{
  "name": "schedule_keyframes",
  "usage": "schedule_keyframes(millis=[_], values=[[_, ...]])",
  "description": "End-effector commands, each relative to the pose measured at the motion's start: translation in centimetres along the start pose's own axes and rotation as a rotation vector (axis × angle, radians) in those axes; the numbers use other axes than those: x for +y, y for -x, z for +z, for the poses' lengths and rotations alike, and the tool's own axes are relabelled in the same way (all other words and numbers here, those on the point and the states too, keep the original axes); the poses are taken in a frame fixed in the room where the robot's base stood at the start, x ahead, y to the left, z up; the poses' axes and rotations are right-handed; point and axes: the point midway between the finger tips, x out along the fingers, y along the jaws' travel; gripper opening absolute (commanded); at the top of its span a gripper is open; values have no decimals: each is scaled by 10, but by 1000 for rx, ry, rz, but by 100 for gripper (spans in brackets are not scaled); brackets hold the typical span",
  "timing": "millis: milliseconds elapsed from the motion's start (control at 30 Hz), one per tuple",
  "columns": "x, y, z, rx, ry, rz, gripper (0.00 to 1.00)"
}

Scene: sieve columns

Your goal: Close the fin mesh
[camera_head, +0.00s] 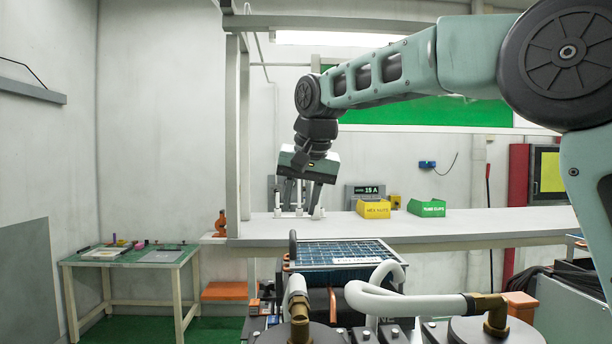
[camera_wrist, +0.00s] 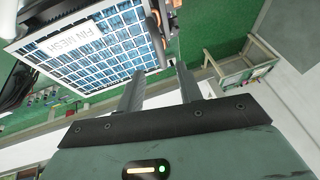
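The fin mesh (camera_head: 345,253) is a flat framed panel with a blue grid and a white label, below and to the right of my gripper in the head view. In the wrist view the fin mesh (camera_wrist: 95,55) fills the upper left and its label reads FIN MESH. A dark upright handle (camera_head: 292,245) stands at its left edge; in the wrist view it is beside an orange part. I cannot tell whether the panel is fully seated. My gripper (camera_head: 298,197) points down above the handle, apart from it. In the wrist view its two fingers (camera_wrist: 160,72) are apart with nothing between them.
A long white shelf (camera_head: 470,222) runs behind, with a yellow bin (camera_head: 373,209) and a green bin (camera_head: 427,208). White curved pipes (camera_head: 375,295) rise in front of the mesh. A grey post (camera_head: 238,140) stands left of my gripper. A green table (camera_head: 130,257) is at left.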

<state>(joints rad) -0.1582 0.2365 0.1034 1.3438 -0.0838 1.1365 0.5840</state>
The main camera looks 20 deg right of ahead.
Motion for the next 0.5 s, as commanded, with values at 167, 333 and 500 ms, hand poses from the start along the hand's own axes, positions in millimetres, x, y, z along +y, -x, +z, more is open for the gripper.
schedule_keyframes(millis=[167, 333, 500], values=[[-2, 40, 0, 5, 1, -5, 36], [-3, 65, 0, 5, 2, -6, 36], [-3, 76, 0, 4, 2, -5, 36]])
